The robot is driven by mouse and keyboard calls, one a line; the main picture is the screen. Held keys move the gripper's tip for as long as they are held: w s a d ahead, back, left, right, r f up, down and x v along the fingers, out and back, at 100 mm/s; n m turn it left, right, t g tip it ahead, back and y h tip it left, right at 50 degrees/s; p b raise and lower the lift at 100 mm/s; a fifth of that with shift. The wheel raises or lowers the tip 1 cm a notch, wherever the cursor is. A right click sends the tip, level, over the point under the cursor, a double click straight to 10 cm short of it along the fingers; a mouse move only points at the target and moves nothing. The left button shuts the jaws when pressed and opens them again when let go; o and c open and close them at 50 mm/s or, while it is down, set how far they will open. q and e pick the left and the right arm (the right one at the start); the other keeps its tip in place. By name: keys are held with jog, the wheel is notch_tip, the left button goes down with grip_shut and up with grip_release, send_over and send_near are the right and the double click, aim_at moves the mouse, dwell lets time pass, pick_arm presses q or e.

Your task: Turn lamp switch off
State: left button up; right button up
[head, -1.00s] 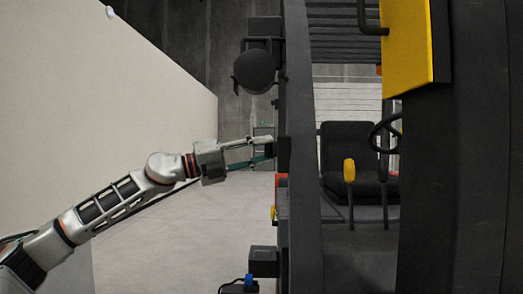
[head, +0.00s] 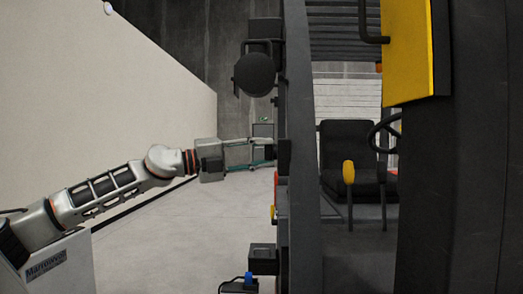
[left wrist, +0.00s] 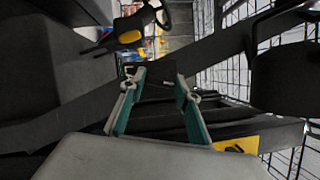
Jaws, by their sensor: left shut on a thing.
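A round black lamp (head: 254,73) is mounted on the left side of a dark upright post (head: 301,200) in the head view. Below it, a small dark block (head: 270,152) sticks out from the same post. My left gripper (head: 271,153) reaches it from the left, one finger above and one below, shut on the block. In the left wrist view the two teal-backed fingers (left wrist: 157,78) stand apart on either side of the dark block. I cannot make out a switch lever or its position. My right gripper is not in view.
The post belongs to a vehicle with a black seat (head: 350,150), a steering wheel (head: 384,137) and a yellow panel (head: 407,55). A dark box (head: 263,260) sits low on the post. Open floor lies left of it, beside a pale wall (head: 120,110).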

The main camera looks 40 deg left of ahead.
pick_arm(q)
jog(key=shift+r+n+g+y+p, duration=0.2)
jog(key=shift+n+g+y+p, duration=0.25)
jog(key=shift+n+p, duration=1.15)
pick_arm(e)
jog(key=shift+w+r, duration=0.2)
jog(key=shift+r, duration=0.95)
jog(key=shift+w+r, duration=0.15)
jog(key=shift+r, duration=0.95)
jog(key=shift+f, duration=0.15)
pick_arm(q)
jog(key=o, duration=1.1)
jog(key=shift+o, duration=0.2)
jog(key=shift+f, duration=0.1)
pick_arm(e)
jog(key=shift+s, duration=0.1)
pick_arm(q)
jog(key=shift+s, duration=0.1)
jog(key=v, duration=1.2)
